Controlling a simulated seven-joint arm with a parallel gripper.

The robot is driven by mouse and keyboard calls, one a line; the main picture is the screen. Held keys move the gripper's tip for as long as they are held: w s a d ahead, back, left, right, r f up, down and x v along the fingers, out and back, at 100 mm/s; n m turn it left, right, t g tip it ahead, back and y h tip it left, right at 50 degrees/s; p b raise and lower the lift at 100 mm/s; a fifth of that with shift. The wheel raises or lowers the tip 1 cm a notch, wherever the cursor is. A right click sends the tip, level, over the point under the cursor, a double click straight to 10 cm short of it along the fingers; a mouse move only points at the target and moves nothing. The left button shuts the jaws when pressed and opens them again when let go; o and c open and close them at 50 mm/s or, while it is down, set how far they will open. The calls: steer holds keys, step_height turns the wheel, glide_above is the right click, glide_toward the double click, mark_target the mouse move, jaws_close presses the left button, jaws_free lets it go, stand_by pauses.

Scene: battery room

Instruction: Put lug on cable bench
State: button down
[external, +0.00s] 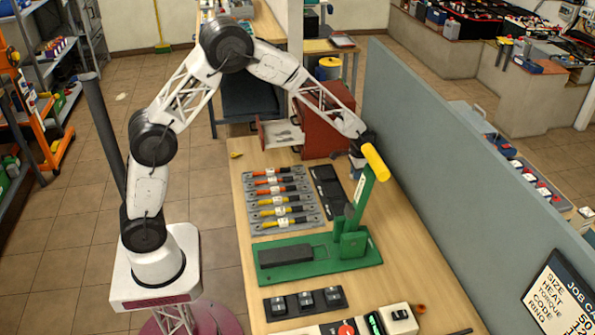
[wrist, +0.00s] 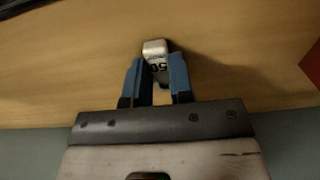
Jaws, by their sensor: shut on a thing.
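The lug (wrist: 156,50) is a small silver metal piece marked "50". In the wrist view it sits between the blue fingers of my gripper (wrist: 157,78), which are shut on it. Wooden bench surface shows behind it, with a dark shadow close on its right; I cannot tell whether the lug touches the wood. In the external view my gripper (external: 357,160) is low over the far right part of the wooden bench (external: 420,265), partly hidden behind the yellow press handle. The lug cannot be made out there.
A green lever press (external: 310,265) with a yellow handle (external: 375,162) stands close in front of my gripper. A rack of cables (external: 282,200), a black tray (external: 328,192) and a red cabinet (external: 325,125) with an open drawer are nearby. A grey partition (external: 450,170) borders the right.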

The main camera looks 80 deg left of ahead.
steer(key=c, duration=1)
jaws_free()
steer(key=shift+r, duration=0.2)
step_height(320, 180, up, 12)
stand_by(0.4)
